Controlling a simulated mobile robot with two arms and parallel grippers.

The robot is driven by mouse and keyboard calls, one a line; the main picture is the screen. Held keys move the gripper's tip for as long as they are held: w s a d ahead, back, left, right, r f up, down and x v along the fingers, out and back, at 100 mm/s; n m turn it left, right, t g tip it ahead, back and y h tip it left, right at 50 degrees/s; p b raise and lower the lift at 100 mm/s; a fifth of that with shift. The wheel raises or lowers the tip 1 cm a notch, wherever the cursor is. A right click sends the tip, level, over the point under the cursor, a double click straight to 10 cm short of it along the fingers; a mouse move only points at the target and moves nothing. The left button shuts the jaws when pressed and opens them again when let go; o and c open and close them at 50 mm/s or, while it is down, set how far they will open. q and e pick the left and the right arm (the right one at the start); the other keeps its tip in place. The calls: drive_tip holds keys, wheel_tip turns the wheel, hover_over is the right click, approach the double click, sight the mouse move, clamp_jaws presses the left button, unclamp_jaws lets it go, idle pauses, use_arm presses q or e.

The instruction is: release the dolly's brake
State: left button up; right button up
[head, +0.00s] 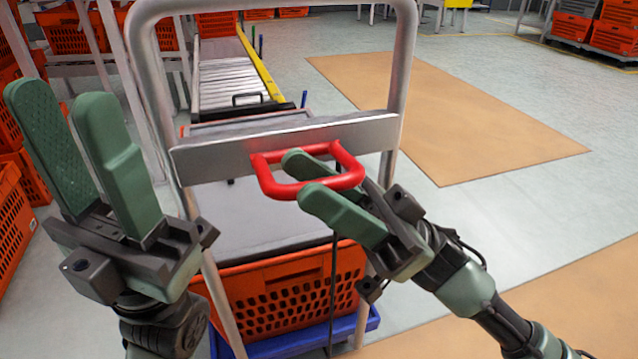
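The dolly has a tall grey tube handle frame (141,62) with a flat metal crossbar (215,157). A red loop handle (275,186), which looks like the brake lever, sticks out from the crossbar toward me. My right gripper (302,177) is at the red loop with its green fingers apart, one finger reaching into the loop and the other at its near edge. I cannot tell whether they touch it. My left gripper (68,105) is raised to the left of the frame, its fingers apart and pointing up, holding nothing. The dolly's blue base (285,345) shows low down.
An orange tote (285,295) with a grey top sits on the dolly. A roller conveyor (232,85) with a yellow rail lies behind it. Orange totes (12,215) stack at the left and more stand at the far right (612,38). Open floor (440,215) lies to the right.

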clamp_jaws()
idle(1.3)
